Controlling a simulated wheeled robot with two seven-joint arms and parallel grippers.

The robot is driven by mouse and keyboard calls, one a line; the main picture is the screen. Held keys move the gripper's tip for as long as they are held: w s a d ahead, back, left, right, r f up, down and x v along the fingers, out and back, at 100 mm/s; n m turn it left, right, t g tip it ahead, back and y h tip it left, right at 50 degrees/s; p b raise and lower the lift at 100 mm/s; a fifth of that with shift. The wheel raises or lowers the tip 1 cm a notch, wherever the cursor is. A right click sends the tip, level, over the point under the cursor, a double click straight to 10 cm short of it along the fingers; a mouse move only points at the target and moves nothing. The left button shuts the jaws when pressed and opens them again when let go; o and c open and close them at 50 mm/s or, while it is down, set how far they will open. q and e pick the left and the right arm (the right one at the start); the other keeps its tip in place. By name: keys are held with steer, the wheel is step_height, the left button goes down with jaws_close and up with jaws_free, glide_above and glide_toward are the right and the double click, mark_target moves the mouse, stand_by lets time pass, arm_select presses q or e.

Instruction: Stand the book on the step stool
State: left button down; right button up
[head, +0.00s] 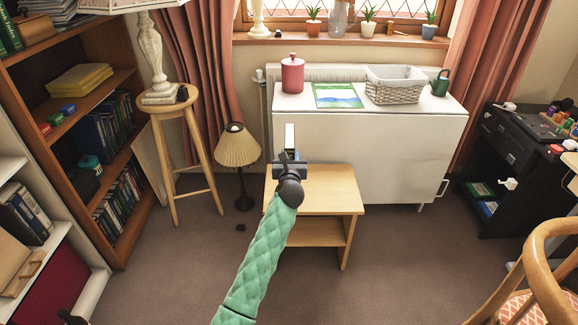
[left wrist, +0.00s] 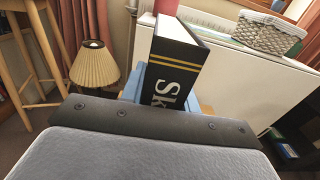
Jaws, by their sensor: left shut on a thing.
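The book (left wrist: 178,62) is black with yellow stripes and large pale letters. It is upright in my left gripper, which is shut on it. In the head view the book (head: 289,137) shows only as a narrow, pale and dark upright strip beyond my left gripper (head: 289,156). The light wooden step stool (head: 328,192) has a flat top and a lower shelf. The gripper and book overlap its back left part in the picture. The book's lower end is hidden, so I cannot tell whether it touches the stool. My right gripper is not in view.
A white cabinet (head: 375,150) stands behind the stool, with a red canister (head: 292,75) and a basket (head: 395,86) on top. A lamp (head: 238,150) and a tall stool (head: 175,108) stand left. A chair (head: 545,270) is at front right. The carpet right of the stool is clear.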

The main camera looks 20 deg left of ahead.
arm_select(q)
steer(key=w+a+f+b, duration=0.1)
steer(key=w+f, duration=0.3)
steer(key=f, duration=0.2)
steer(key=shift+a+f+b, duration=0.15)
steer(key=shift+a+b, duration=0.15)
steer(key=shift+a, duration=0.05)
steer(key=shift+f, duration=0.15)
steer(key=c, duration=1.2)
jaws_free()
steer(key=shift+o, duration=0.8)
steer(key=v, duration=1.2)
steer(key=shift+p, duration=0.45)
